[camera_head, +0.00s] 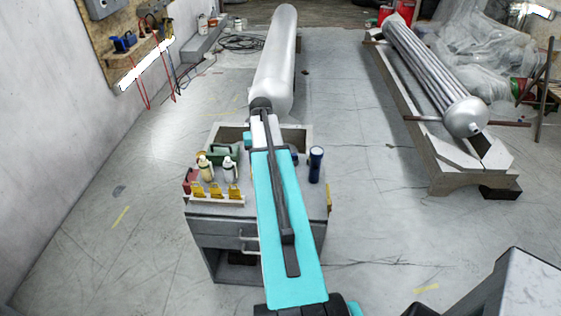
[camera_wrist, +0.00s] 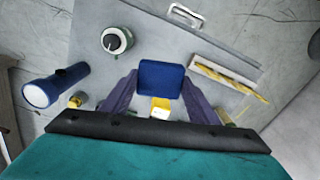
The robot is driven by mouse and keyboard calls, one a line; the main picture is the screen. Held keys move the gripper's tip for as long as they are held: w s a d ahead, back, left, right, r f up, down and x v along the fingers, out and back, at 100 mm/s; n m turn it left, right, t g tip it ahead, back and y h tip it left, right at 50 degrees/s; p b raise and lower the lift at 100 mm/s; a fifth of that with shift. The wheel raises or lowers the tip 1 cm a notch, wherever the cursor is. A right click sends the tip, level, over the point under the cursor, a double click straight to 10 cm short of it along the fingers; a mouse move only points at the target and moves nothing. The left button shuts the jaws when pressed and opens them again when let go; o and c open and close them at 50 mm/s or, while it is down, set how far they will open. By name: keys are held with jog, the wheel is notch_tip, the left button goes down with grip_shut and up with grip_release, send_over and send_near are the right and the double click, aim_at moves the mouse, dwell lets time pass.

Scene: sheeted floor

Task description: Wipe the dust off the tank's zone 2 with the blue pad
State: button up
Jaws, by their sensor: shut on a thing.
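The blue pad (camera_wrist: 161,76) is in the wrist view, between the two dark purple fingers of my gripper (camera_wrist: 160,90). My gripper is shut on it, and a yellow part shows just below the blue block. The pad is over the grey cart top. In the head view my own teal arm hides the gripper and the pad. The long silver-grey tank (camera_head: 277,55) lies beyond the cart, its near end just past the arm. I cannot make out zone marks or dust on it at this size.
The grey cart (camera_head: 222,235) holds bottles, a dark blue flashlight (camera_head: 316,165) and a white rack with yellow pieces (camera_wrist: 228,78). A ribbed cylinder (camera_head: 430,75) lies on a stand at the right. A tool board hangs on the left wall.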

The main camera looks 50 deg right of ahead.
jog(key=w+a+f+n+b, duration=0.2)
jog(key=w+a, duration=0.2)
jog(key=a, duration=0.8)
jog(key=w+a+f+n+b, duration=0.2)
jog(key=w+a+f+b, duration=0.15)
jog(key=a, duration=0.75)
jog(key=a+f+n+b, duration=0.3)
jog(key=a+n, duration=0.1)
jog(key=a, duration=1.7)
jog(key=shift+a, duration=0.15)
